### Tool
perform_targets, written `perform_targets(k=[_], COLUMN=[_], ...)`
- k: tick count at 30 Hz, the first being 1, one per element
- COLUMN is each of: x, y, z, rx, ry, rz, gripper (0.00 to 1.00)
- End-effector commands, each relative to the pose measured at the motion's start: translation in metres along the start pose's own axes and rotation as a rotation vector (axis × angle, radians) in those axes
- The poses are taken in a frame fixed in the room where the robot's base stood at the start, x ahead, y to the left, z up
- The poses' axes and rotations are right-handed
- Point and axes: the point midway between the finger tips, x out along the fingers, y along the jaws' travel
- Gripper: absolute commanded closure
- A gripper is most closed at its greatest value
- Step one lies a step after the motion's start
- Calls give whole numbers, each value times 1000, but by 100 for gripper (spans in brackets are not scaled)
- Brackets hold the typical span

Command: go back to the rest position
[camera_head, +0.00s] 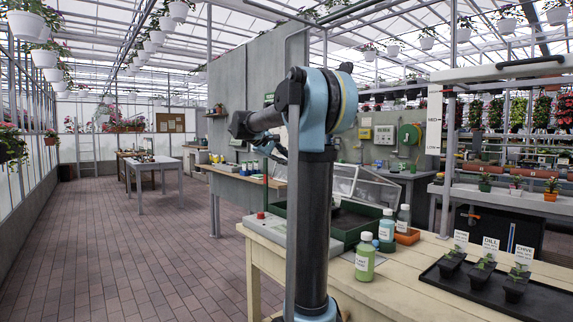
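My arm stands upright in the middle of the head view, bent at its top, with its forearm reaching away to the left. My gripper (277,151) shows small and partly hidden behind my arm, above the wooden bench behind. Whether its fingers are open or shut is not clear, and I see nothing held in it.
A wooden table (404,283) stands close at right. It bears a green-filled bottle (364,262), other bottles, a dark green tray (283,208) and a black tray (539,301) of labelled pots. A wooden bench (236,178) stands behind. The brick floor (120,250) at left is clear.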

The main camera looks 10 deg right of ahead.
Motion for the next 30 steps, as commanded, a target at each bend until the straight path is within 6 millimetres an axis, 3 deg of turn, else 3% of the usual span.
perform_targets(k=[8, 13, 20, 30], x=[0, 2, 4, -1], y=[-2, -27, -95, -213], z=[4, 36, 109, 206], rx=[3, 34, 109, 227], ry=[-1, -4, -9, -17], rz=[-7, -71, -233, -473], gripper=[81, 81, 81, 81])
